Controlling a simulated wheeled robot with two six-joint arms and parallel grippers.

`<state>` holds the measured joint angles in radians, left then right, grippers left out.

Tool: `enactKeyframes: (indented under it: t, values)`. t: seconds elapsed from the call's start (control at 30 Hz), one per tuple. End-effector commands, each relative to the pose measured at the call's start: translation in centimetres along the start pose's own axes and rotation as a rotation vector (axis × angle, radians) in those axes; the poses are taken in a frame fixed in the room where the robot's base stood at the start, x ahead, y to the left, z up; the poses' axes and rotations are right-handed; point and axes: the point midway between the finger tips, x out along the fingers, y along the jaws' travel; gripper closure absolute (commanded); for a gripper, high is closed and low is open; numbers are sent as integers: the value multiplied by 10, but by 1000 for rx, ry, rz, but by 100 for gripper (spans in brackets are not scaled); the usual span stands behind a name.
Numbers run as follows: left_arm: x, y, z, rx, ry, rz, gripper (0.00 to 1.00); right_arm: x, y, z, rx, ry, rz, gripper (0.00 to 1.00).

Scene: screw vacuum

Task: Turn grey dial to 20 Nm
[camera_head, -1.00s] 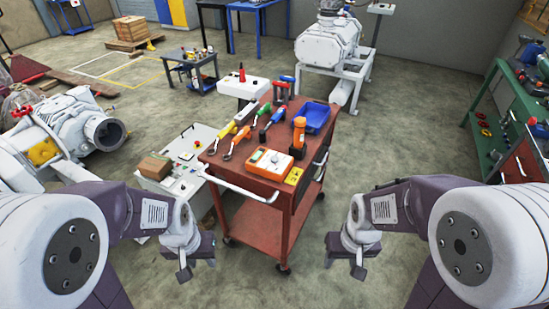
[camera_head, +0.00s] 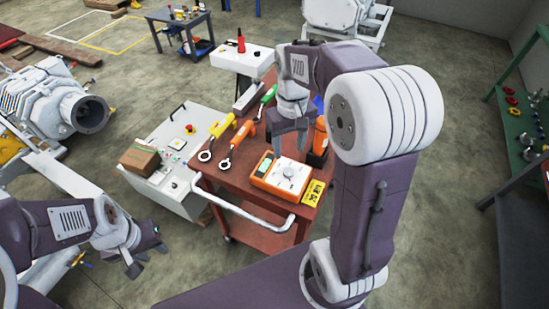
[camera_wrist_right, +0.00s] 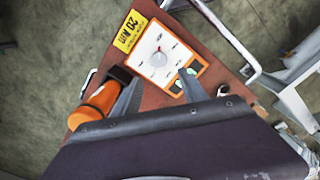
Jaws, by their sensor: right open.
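The grey dial (camera_head: 289,171) sits on the white face of an orange box (camera_head: 268,184) at the near end of the red cart. In the right wrist view the dial (camera_wrist_right: 159,59) shows a red mark, but its setting is too small to read. A yellow label reading "20 Nm" (camera_wrist_right: 129,32) lies beside the box; it also shows in the head view (camera_head: 314,193). My right gripper (camera_head: 288,143) is open and empty above the cart, behind the dial and apart from it. My left gripper (camera_head: 147,260) hangs low at the left, away from the cart; its opening is unclear.
An orange power tool (camera_wrist_right: 95,104) stands close beside my right gripper. Wrenches with orange (camera_head: 242,132) and yellow (camera_head: 220,127) handles lie on the cart's left side. The cart's handle bar (camera_head: 245,213) juts out in front. A control panel (camera_head: 175,150) with a cardboard box (camera_head: 140,158) stands left.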

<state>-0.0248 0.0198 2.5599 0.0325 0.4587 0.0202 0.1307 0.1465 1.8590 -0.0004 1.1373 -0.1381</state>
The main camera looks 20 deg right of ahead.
Motion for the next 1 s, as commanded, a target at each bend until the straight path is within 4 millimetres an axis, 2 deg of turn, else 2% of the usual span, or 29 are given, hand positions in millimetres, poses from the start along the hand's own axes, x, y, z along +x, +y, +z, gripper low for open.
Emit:
enactKeyframes:
  t: [0.13, 0.4, 0.5, 0.63, 0.87, 0.9, 1.0]
  values:
    - [2, 0, 0, 0, 0, 0, 64, 9, 0, 1, 0, -2, 0, 49]
    - [15, 0, 1, 0, 0, 0, 64, 66, -1, 1, -1, -3, -1, 49]
    - [17, 0, 2, 0, 1, 0, 64, 80, -1, 1, -1, -1, 0, 49]
    - [18, 0, 2, 0, 1, 0, 64, 89, -1, 0, -1, 0, 0, 49]
    - [18, 0, 2, 0, 1, 0, 64, 90, -1, 0, -1, 1, 0, 49]
    - [18, 0, 2, 0, 1, 0, 64, 90, -1, 0, -1, 1, 0, 55]
    - [18, 0, 2, 0, 1, 0, 64, 89, -1, 0, -1, 1, 0, 83]
